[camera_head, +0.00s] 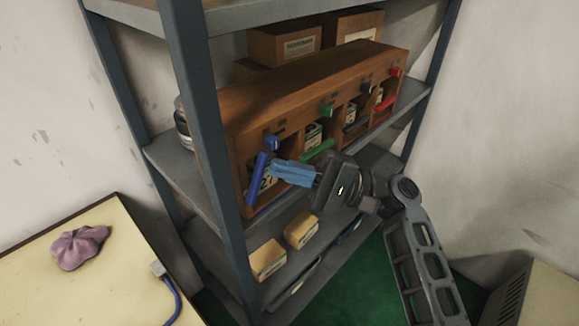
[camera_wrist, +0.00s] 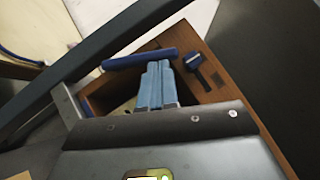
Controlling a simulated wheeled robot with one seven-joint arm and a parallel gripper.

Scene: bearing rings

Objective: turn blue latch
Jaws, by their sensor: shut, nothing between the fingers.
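The blue latch (camera_head: 271,143) is a small blue knob on the front of a wooden cabinet (camera_head: 300,84), at its left end. It also shows in the wrist view (camera_wrist: 195,62), right of my fingers, with a dark stem. A blue bar (camera_head: 258,166) is just below and left of it, across the leftmost compartment; the bar also shows in the wrist view (camera_wrist: 140,58). My gripper (camera_head: 273,171) is shut and empty, its light blue fingers in front of the leftmost compartment, close to the bar. I cannot tell whether they touch it. The fingertips (camera_wrist: 159,64) sit below the latch.
Green (camera_head: 327,110), black (camera_head: 367,88) and red (camera_head: 396,71) latches sit farther right on the cabinet. A shelf post (camera_head: 208,150) stands close left of my fingers. Small boxes (camera_head: 269,259) lie on the lower shelf. A table (camera_head: 110,270) with a purple cloth (camera_head: 79,247) is at left.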

